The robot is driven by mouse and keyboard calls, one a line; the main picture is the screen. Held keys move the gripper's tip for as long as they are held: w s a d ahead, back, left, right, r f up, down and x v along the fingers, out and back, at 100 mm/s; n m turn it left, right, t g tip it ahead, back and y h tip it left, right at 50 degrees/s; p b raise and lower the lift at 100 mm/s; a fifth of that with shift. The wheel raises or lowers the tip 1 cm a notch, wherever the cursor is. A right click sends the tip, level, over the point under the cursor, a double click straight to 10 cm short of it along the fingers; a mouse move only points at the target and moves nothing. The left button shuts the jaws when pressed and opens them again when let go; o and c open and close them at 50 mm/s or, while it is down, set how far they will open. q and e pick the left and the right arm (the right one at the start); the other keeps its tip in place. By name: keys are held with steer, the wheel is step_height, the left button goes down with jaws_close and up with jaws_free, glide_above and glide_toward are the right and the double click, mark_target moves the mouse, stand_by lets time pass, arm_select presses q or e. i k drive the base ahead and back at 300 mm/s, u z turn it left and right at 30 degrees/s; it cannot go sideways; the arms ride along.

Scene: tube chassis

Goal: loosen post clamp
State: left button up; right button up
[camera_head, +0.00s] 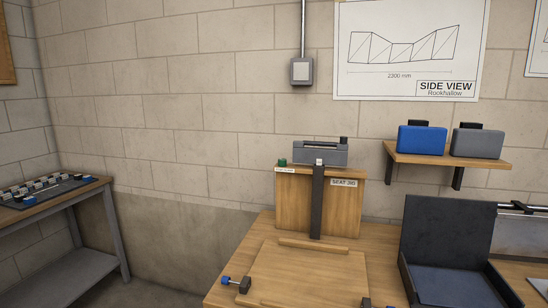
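A dark upright post (317,205) stands in front of a wooden upright panel on the bench. A grey block (321,152) with a slotted top sits at the head of the post and panel, and a small dark knob (344,140) rises at its right end. I cannot tell which of these parts is the post clamp, or whether it is tight or loose. A green knob (282,162) sits at the panel's top left. Neither of my grippers is in view.
The wooden panel (290,210) carries a "SEAT JIG" label. A flat board (300,275) lies before it, with a blue-ended clamp-like part (237,284) at its left edge. An open dark case (450,245) stands right. A wall shelf (447,157) holds blue and grey cases.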

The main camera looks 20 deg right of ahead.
mark_target(282, 162)
steer(key=i, duration=0.95)
steer(key=z, duration=1.6)
